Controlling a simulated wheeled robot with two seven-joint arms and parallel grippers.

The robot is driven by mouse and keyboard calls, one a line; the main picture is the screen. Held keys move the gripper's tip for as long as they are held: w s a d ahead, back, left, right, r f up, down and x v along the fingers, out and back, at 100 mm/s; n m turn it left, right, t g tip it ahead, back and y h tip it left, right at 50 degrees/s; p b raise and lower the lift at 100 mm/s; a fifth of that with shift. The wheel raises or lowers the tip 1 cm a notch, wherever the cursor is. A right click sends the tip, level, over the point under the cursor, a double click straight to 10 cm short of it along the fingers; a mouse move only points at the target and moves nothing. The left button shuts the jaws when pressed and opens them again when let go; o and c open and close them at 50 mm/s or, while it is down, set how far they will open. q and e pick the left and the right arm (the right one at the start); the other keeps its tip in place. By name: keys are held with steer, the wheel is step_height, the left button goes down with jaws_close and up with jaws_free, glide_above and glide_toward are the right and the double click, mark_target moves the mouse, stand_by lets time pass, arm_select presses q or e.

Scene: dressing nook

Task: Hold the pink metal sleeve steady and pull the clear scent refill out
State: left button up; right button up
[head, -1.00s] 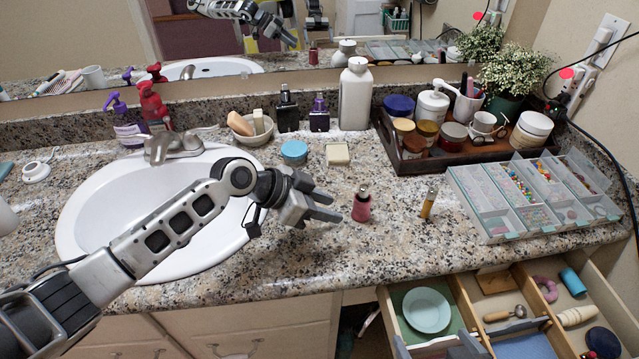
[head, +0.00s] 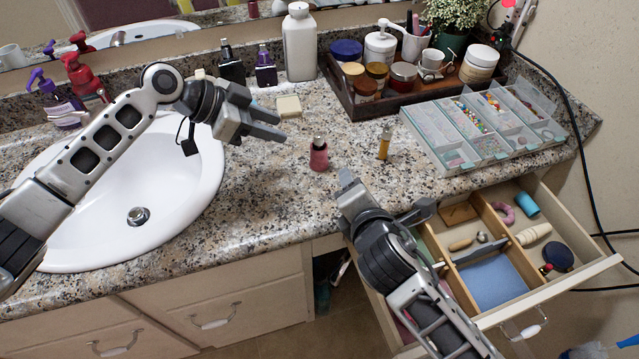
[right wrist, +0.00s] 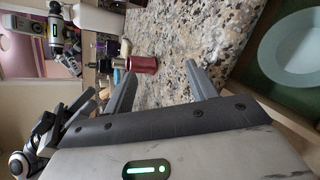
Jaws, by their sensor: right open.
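The pink metal sleeve (head: 319,158) stands upright on the granite counter, right of the sink. A dark narrow top (head: 318,142) shows above its rim; the clear refill itself cannot be made out. My left gripper (head: 283,127) is open and empty, up and left of the sleeve, apart from it. My right gripper (head: 388,196) is open and empty at the counter's front edge, right of and nearer than the sleeve. In the right wrist view the sleeve (right wrist: 143,64) appears sideways, beyond the fingertips and not touched.
A small amber vial (head: 384,143) stands right of the sleeve. A bead organizer (head: 455,158) and a dark tray of jars (head: 352,110) lie behind and right. An open drawer (head: 545,290) juts out below my right gripper. The sink (head: 165,205) is at left.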

mark_target(319, 150)
steer(key=a+n, duration=0.2)
steer(key=a+r+n, duration=0.1)
steer(key=n, duration=0.2)
steer(key=a+n+h, duration=0.1)
steer(key=a+n, duration=0.1)
steer(key=n, duration=0.1)
steer(key=shift+a+r, duration=0.3)
steer(key=shift+s+a+r+n, duration=0.2)
steer(key=shift+a+n, duration=0.25)
steer(key=shift+n, duration=0.55)
steer(key=shift+w+t, duration=0.25)
steer(key=shift+t, duration=0.05)
steer(key=x, duration=1.5)
steer(key=shift+w+f, duration=0.15)
steer(key=shift+f, duration=0.05)
